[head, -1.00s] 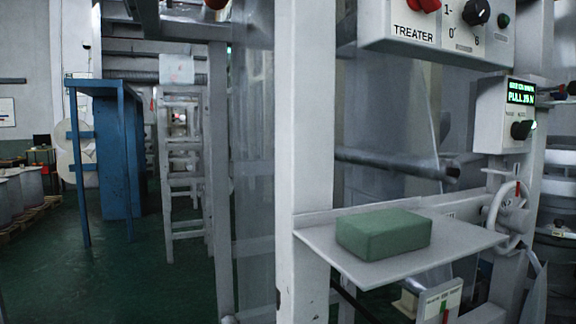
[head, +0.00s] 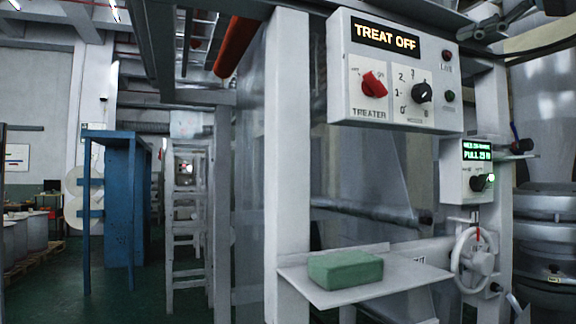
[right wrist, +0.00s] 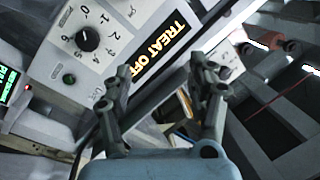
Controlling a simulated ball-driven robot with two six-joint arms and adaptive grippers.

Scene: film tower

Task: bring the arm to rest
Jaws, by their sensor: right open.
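My right gripper shows in the right wrist view (right wrist: 162,88). Its two dark fingers stand well apart with nothing between them, so it is open and empty. Beyond the fingers is the treater box (right wrist: 105,50), tilted in that view, with its lit TREAT OFF display and a black knob. In the head view the treater box (head: 395,75) hangs at upper right, with a red switch and a black knob. A dark jointed part above its right side may belong to my right arm, but I cannot tell. My left gripper is in neither view.
A green block (head: 345,270) lies on a pale shelf (head: 412,277) below the treater box. A small pull display box (head: 468,185) and a handwheel (head: 477,262) are to the right. A blue frame (head: 120,205) stands left. Green floor beside it looks clear.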

